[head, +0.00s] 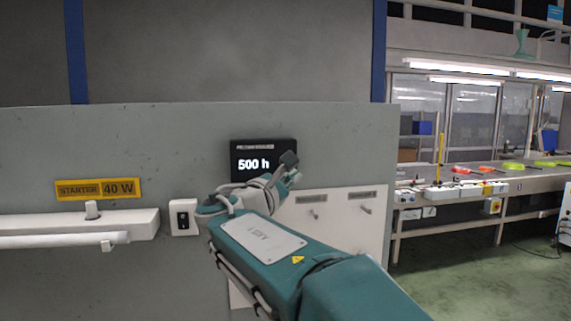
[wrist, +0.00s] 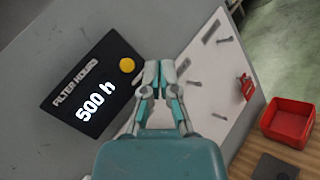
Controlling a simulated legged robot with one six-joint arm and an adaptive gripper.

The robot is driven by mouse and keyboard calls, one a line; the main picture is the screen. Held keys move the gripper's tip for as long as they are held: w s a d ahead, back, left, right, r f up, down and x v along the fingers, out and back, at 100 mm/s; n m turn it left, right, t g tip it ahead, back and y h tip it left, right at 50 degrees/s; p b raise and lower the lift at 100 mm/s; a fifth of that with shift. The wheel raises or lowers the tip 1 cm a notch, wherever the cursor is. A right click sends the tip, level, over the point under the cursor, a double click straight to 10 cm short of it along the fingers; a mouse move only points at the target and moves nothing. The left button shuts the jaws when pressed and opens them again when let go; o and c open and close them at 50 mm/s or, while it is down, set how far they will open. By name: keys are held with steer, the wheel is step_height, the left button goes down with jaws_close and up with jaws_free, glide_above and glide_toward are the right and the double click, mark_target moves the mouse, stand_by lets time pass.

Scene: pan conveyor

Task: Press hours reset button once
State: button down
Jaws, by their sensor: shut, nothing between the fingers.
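The black display panel (head: 240,151) on the grey wall reads "500 h". In the wrist view the panel (wrist: 60,103) also carries the label "FILTER HOURS". A round yellow button (wrist: 127,65) sits on the panel's edge nearest my gripper. My gripper (wrist: 158,66) is shut and empty, with its fingertips just right of the button in the picture; I cannot tell how far they are from the wall. In the head view my gripper (head: 288,170) is at the panel's lower right, and the button cannot be made out there.
A white board (head: 341,232) with pegs and labels is right of the display. A white switch box (head: 184,217), a tube fixture (head: 135,222) and a yellow "STARTER 40 W" label (head: 97,189) are to the left. A red bin (wrist: 287,121) sits on a wooden surface (wrist: 247,155).

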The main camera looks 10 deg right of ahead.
steer(key=w+d, duration=0.1)
steer(key=w, duration=0.7)
steer(key=shift+w, duration=0.4)
steer(key=shift+a, duration=0.25)
steer(key=shift+d, duration=0.2)
stand_by(0.4)
steer(key=shift+w, duration=0.15)
stand_by(0.3)
steer(key=shift+w, duration=0.25)
